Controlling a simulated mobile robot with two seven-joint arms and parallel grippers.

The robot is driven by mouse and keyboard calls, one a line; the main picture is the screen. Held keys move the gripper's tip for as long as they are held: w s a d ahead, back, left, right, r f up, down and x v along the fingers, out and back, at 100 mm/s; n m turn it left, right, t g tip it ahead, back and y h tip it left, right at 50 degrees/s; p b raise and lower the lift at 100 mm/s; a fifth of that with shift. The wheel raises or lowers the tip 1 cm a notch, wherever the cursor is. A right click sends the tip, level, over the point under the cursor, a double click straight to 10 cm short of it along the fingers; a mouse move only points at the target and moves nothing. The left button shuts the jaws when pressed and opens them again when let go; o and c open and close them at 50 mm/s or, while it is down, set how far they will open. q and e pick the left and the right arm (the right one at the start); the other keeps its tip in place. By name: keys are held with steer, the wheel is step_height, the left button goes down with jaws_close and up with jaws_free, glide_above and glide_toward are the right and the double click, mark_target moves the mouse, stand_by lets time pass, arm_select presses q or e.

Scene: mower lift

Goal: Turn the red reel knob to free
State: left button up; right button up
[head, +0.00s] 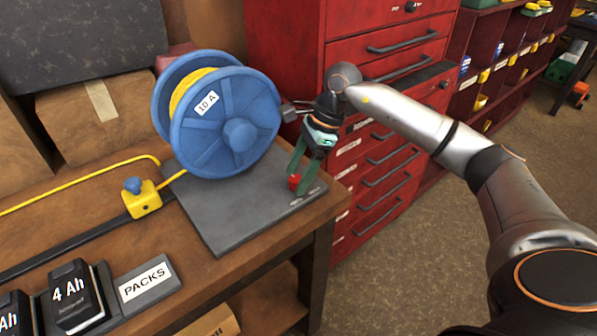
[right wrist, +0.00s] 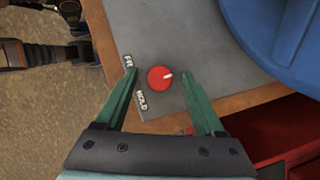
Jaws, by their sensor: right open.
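The red reel knob (head: 294,182) sits on the grey base plate (head: 235,215) near its right corner. My right gripper (head: 308,172) is open, pointing down at the knob. In the wrist view its green fingers (right wrist: 158,73) are on either side of the knob, with visible gaps. My left gripper is not in view.
A blue reel (head: 225,120) with yellow cord stands on the plate, close to the right gripper. A yellow block (head: 142,200) guides the cord. Battery packs (head: 75,295) lie at the front left. A red drawer cabinet (head: 375,150) stands behind the bench's right edge.

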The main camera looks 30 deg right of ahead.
steer(key=shift+r, duration=0.1)
steer(key=v, duration=1.2)
steer(key=shift+r, duration=0.2)
